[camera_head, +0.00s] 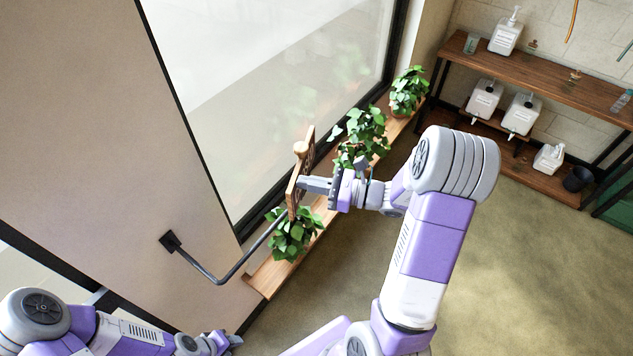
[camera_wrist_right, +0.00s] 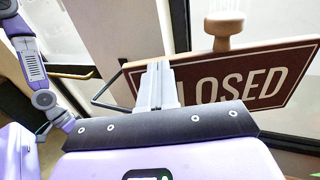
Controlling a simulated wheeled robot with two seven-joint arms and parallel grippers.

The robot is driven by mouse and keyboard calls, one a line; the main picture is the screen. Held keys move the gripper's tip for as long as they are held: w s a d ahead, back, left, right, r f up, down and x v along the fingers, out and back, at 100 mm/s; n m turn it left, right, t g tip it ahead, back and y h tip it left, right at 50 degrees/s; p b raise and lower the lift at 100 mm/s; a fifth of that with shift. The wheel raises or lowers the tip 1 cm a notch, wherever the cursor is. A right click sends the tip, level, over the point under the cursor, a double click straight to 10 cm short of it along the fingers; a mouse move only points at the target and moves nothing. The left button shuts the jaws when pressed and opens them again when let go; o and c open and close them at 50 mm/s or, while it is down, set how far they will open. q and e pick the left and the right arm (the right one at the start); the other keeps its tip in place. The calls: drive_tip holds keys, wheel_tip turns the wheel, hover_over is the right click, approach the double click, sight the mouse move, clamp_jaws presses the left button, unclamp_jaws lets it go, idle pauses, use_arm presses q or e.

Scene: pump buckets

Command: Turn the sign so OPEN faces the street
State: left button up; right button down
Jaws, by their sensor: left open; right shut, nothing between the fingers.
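The wooden sign (camera_head: 306,160) hangs in front of the window on a dark wall bracket (camera_head: 235,275), seen nearly edge-on from my head. In the right wrist view, the brown face of the sign (camera_wrist_right: 285,82) reads "LOSED", with the first letter hidden behind my fingers. A round wooden knob (camera_wrist_right: 222,30) stands on its top edge. My right gripper (camera_head: 305,184) is shut and empty at the sign's near edge; I cannot tell whether it touches. My left gripper (camera_head: 232,340) is open and empty, low at the bottom, away from the sign.
Several potted plants, such as this one (camera_head: 408,90), stand on a wooden ledge (camera_head: 262,280) along the window (camera_head: 270,70). A wooden shelf (camera_head: 560,80) with white pump bottles (camera_head: 505,38) is at the back right. The floor (camera_head: 530,270) at the right is clear.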

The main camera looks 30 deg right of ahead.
drive_tip(key=shift+a, duration=0.1)
drive_tip(key=shift+w+a+b, duration=0.4)
drive_tip(key=shift+a+b, duration=0.1)
drive_tip(key=shift+a, duration=0.2)
drive_tip(key=shift+w+a+b, duration=0.4)
drive_tip(key=shift+a+b, duration=0.1)
drive_tip(key=shift+a, duration=0.2)
